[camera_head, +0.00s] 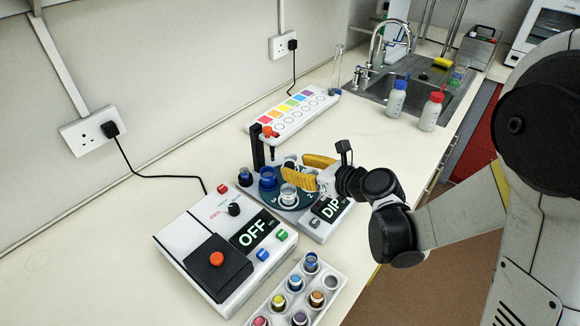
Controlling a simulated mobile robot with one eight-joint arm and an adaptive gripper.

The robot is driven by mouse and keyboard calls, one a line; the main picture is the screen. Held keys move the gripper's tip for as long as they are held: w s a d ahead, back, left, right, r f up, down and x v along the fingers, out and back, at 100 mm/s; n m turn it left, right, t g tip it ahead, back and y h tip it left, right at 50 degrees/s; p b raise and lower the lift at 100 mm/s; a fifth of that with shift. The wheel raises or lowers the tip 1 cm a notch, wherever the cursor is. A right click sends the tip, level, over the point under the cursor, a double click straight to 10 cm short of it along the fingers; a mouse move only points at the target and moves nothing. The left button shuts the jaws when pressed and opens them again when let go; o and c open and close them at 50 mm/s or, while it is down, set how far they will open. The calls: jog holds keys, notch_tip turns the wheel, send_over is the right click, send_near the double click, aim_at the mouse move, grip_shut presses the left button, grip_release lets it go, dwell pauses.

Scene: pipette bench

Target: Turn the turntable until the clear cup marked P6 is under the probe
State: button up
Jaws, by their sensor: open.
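The turntable (271,198) is a dark teal disc on a white unit with a display reading DIP (331,208). A clear cup (289,195) stands at its near side, and a dark blue cup (267,178) at its left. The probe (271,153) hangs from a black post with an orange-red knob, over the disc's back left. I cannot read a P6 mark on any cup. My gripper (294,168) is open, with yellow fingers over the disc's back right, near the clear cup. It hides part of the disc; contact cannot be told.
A white device reading OFF (254,231) stands at the front left, with a blue-filled jar (245,177) behind it. A rack of coloured vials (337,270) is in front. A colour strip (293,112), two wash bottles (397,98) and a sink lie behind.

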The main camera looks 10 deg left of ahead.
aim_at(290, 165)
jog(key=shift+b+x, duration=0.3)
jog(key=shift+x, duration=1.6)
grip_shut()
